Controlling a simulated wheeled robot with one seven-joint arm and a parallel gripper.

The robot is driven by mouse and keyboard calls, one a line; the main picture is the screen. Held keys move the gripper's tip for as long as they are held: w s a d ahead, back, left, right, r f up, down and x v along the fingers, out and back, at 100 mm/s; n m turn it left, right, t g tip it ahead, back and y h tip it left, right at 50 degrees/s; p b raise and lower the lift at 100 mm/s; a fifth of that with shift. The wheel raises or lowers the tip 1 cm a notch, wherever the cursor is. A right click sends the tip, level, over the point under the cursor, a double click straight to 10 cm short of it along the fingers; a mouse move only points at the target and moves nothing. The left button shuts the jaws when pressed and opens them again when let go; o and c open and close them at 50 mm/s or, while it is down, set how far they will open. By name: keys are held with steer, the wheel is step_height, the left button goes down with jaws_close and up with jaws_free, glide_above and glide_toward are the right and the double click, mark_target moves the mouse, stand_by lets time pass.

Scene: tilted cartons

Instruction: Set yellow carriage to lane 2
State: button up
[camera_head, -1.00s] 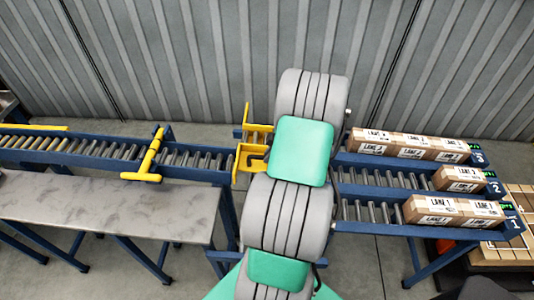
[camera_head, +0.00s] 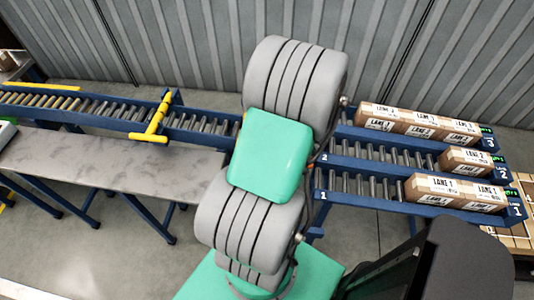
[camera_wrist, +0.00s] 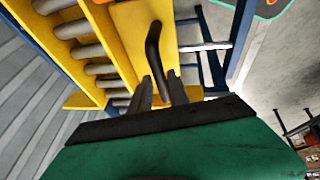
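The yellow carriage (camera_wrist: 128,40) fills the upper left of the wrist view, with rollers between its yellow walls. A dark curved handle (camera_wrist: 153,45) stands out from it. My gripper (camera_wrist: 159,82) is at this handle, with one finger on each side of its lower end. Whether the fingers press on it is unclear. In the head view my arm hides the carriage and my gripper. The lane 2 conveyor (camera_head: 375,154) runs right from behind my arm, between lane 3 (camera_head: 350,131) and lane 1 (camera_head: 350,184).
Cartons stand at the right ends of lane 3 (camera_head: 420,123), lane 2 (camera_head: 466,160) and lane 1 (camera_head: 455,191). An infeed roller conveyor (camera_head: 90,107) with a yellow bar (camera_head: 156,123) lies left. A grey table (camera_head: 100,165) stands before it.

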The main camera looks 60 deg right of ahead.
steer(key=o, duration=0.3)
steer(key=v, duration=0.7)
steer(key=shift+s+r+b, duration=0.15)
steer(key=shift+r+b, duration=0.2)
steer(key=shift+r, duration=0.05)
